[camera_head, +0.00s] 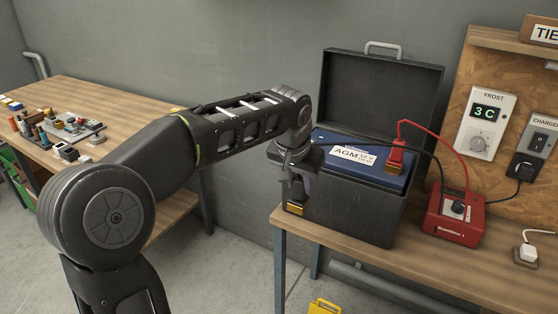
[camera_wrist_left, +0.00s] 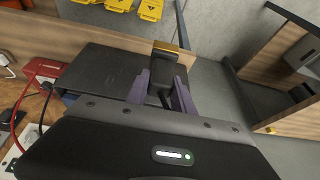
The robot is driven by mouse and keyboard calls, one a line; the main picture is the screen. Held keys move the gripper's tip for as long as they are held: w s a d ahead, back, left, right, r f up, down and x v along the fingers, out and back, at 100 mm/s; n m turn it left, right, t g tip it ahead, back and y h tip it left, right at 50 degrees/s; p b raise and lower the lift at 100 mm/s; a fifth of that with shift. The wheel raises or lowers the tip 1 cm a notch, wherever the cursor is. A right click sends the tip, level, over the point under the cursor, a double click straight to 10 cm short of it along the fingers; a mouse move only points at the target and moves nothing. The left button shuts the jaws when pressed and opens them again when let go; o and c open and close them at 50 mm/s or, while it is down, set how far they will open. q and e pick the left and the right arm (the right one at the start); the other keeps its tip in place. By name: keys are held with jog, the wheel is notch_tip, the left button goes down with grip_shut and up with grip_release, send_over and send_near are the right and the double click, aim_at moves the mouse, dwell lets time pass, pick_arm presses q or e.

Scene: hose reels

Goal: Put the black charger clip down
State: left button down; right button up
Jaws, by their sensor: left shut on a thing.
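My left gripper (camera_head: 297,190) is shut on the black charger clip (camera_head: 296,209), which also shows between the purple fingers in the wrist view (camera_wrist_left: 164,60). The clip hangs in the air at the front left of the black battery box, by the bench's left end; whether it touches anything I cannot tell. The box (camera_head: 366,215) stands with its lid raised, a blue battery (camera_head: 385,172) inside. The red clip (camera_head: 396,158) sits on the battery's right side. A black cable runs from the red charger (camera_head: 455,219) toward my gripper. My right gripper is out of view.
The wooden bench (camera_head: 440,274) has bare room in front of the charger and box. A panel with a frost thermostat (camera_head: 485,125) and charger socket (camera_head: 540,137) stands on the right. A yellow thing (camera_head: 324,307) lies on the floor. A second bench stands left.

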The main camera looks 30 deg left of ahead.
pick_arm(q)
jog(key=d+f, duration=0.9)
jog(key=f, duration=0.2)
jog(key=shift+w+d+m+h, duration=0.3)
jog(key=shift+w+d, duration=0.1)
jog(key=shift+f, duration=0.1)
